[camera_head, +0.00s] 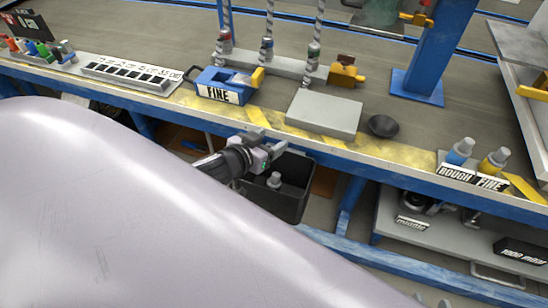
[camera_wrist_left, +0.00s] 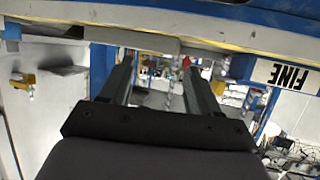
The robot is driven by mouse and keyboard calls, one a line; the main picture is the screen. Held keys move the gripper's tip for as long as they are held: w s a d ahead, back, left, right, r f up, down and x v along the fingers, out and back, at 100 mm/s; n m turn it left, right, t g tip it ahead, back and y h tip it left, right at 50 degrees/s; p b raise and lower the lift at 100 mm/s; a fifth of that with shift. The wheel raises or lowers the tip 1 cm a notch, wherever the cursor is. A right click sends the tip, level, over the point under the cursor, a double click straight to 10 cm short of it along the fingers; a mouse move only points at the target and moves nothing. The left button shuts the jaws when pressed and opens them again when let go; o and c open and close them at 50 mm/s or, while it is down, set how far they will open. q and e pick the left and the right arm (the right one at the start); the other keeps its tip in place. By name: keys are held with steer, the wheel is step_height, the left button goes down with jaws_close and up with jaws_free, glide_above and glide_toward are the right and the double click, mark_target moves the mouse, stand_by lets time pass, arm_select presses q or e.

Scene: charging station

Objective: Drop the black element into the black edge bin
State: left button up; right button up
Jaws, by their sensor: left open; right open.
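A black, shallow, bowl-like element (camera_head: 383,126) lies on the yellow-marked front strip of the workbench, right of a grey block. The black bin (camera_head: 293,196) hangs below the bench's front edge, in the middle of the head view. A grey bottle-like object (camera_head: 274,181) shows inside it. My left gripper (camera_head: 276,149) is at the bench edge, just above the bin's back left part, and hides some of its rim. Its two fingers stand apart in the left wrist view (camera_wrist_left: 155,78), with nothing seen between them. My right gripper is not seen.
A grey flat block (camera_head: 324,112) and a blue FINE holder (camera_head: 222,85) stand on the bench behind the gripper. Bottles (camera_head: 460,151) stand at the right edge. A blue post (camera_head: 425,60) rises at the back right. A lower shelf (camera_head: 440,235) lies at right.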

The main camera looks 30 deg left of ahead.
arm_select(q)
steer(key=p+v, duration=0.1)
steer(key=v, duration=0.5)
steer(key=shift+s, duration=0.15)
arm_select(e)
steer(key=shift+s+d+f+h, duration=0.3)
steer(key=shift+d+f, duration=0.15)
steer(key=shift+d, duration=0.25)
arm_select(q)
steer(key=shift+r, duration=0.15)
